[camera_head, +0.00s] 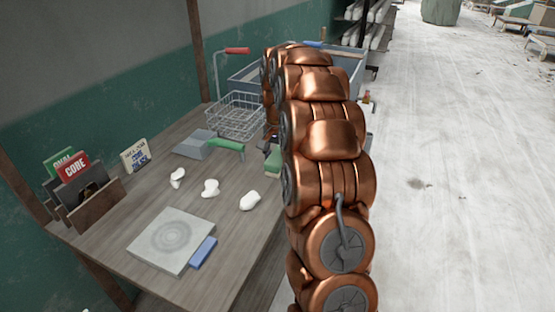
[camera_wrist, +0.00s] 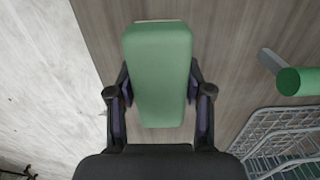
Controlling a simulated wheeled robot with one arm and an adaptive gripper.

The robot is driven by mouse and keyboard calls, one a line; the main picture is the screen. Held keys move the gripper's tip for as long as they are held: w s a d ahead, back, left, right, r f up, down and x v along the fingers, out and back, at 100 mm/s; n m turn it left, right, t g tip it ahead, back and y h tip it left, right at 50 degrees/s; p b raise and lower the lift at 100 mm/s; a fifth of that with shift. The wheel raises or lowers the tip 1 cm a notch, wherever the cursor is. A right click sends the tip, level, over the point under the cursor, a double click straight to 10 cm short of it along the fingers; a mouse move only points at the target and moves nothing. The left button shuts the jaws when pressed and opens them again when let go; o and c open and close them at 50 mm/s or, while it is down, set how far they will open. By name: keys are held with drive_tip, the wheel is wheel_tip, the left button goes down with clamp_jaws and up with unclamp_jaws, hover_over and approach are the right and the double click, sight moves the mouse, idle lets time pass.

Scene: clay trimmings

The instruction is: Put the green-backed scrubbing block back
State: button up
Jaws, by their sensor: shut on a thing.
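The green-backed scrubbing block (camera_wrist: 160,50) fills the middle of the wrist view, its green face toward the camera. My gripper (camera_wrist: 159,82) is shut on it, with one finger against each long side. In the head view a small part of the block (camera_head: 273,161) shows beside my copper arm, near the right edge of the wooden table (camera_head: 150,190). The arm hides the gripper and most of the block there. I cannot tell whether the block touches the tabletop.
Several white lumps (camera_head: 210,187), a grey slab (camera_head: 160,240), a blue block (camera_head: 203,253) and a card rack (camera_head: 95,207) occupy the table.

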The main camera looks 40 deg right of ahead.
sight(277, 156)
drive_tip(key=shift+f, duration=0.15)
drive_tip(key=o, duration=1.1)
wheel_tip(277, 156, up, 11)
drive_tip(key=shift+r, duration=0.65)
drive_tip(key=shift+s+a, duration=0.1)
